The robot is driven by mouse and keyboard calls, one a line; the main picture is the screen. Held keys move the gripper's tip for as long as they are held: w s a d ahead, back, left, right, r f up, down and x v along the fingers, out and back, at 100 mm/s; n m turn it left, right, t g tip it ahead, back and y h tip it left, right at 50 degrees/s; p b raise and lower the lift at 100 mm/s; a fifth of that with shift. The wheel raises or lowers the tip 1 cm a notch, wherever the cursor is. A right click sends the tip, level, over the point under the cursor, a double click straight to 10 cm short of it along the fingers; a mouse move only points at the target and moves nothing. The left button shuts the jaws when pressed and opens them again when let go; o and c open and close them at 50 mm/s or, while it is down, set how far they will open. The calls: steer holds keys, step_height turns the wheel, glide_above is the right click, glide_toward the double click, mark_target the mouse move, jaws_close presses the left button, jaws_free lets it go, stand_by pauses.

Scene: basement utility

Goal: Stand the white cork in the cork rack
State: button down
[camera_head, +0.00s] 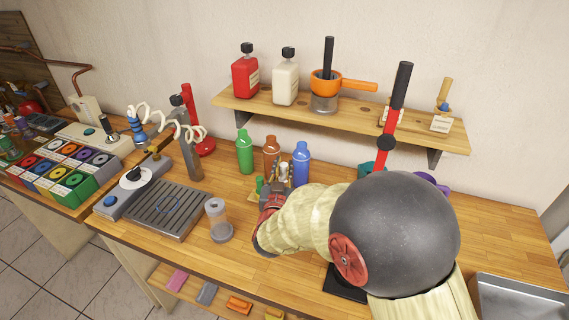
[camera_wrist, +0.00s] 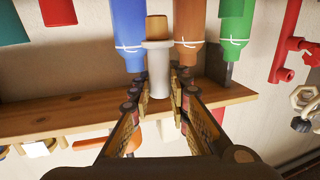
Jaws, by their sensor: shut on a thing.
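My gripper (camera_wrist: 163,92) is shut on the white cork (camera_wrist: 158,66), a pale stopper with a collar and a tan cork end. In the wrist view the tan end points away from the fingers, toward the bottles. In the head view my gripper (camera_head: 278,186) is just in front of the bottles, and the white cork (camera_head: 283,171) shows as a small pale shape there. A small green piece (camera_head: 260,185) shows beside my gripper. The cork rack cannot be made out clearly; my gripper and arm hide much of that spot.
Close behind stand a green bottle (camera_head: 244,153), a brown bottle (camera_head: 271,155) and a blue bottle (camera_head: 301,165). A wall shelf (camera_head: 350,114) hangs above them. Bare counter shows at right.

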mark_target(284, 179)
steer(key=shift+s+f+b, duration=0.1)
steer(key=shift+f+b, duration=1.75)
steer(key=shift+f, duration=0.55)
steer(key=shift+f+b, duration=1.6)
steer(key=shift+f, duration=0.3)
steer(key=c, duration=1.7)
jaws_free()
steer(key=shift+o, duration=0.4)
steer(key=s, duration=0.4)
steer(key=s+a, duration=0.1)
steer(key=s, duration=0.7)
steer(key=shift+a+r, duration=0.15)
steer(key=shift+r, duration=0.15)
